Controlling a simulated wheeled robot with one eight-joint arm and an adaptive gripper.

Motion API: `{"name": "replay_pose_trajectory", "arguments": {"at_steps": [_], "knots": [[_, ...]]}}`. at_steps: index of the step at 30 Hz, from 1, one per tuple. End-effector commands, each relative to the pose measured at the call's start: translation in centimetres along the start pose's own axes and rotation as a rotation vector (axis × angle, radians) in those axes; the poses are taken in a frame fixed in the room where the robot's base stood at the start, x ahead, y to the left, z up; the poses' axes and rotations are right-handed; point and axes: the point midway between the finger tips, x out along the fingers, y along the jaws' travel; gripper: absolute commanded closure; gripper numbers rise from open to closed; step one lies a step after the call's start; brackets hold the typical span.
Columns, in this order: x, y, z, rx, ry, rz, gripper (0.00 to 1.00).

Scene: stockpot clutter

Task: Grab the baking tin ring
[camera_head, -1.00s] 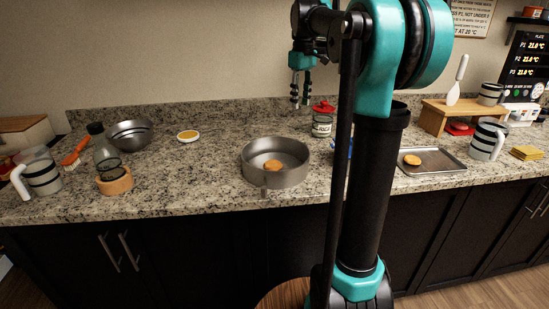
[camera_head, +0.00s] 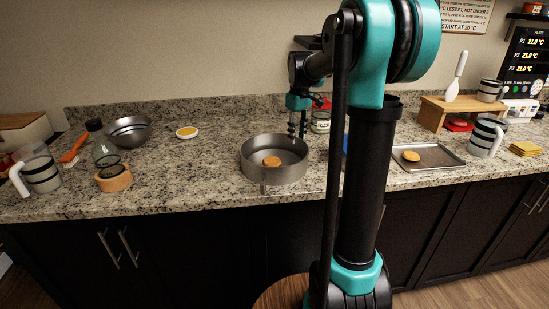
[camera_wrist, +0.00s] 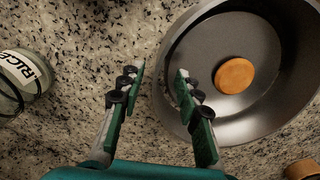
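The baking tin ring looks like a wide grey metal round tin (camera_head: 285,178) on the granite counter, in the middle of the head view. A round orange-brown piece (camera_head: 272,161) lies inside it. My gripper (camera_head: 297,133) is at the tin's back right side in the head view. The orange-brown piece (camera_wrist: 234,75) lies inside.
A glass jar labelled RICE (camera_wrist: 22,80) stands left of my gripper in the wrist view. A metal tray (camera_head: 440,156) and striped mug (camera_head: 487,138) are to the right. A bowl (camera_head: 130,132), a bottle (camera_head: 103,150) and a wooden holder (camera_head: 114,180) are to the left.

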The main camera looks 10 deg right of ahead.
Motion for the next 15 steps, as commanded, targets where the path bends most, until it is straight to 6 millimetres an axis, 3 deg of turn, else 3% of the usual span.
{"name": "replay_pose_trajectory", "arguments": {"at_steps": [4,12,15], "knots": [[1.6,0.0,0.0,0.0,0.0,0.0,0.66],[2.0,0.0,0.0,0.0,0.0,0.0,0.66],[2.0,0.0,0.0,0.0,0.0,0.0,0.76]]}}
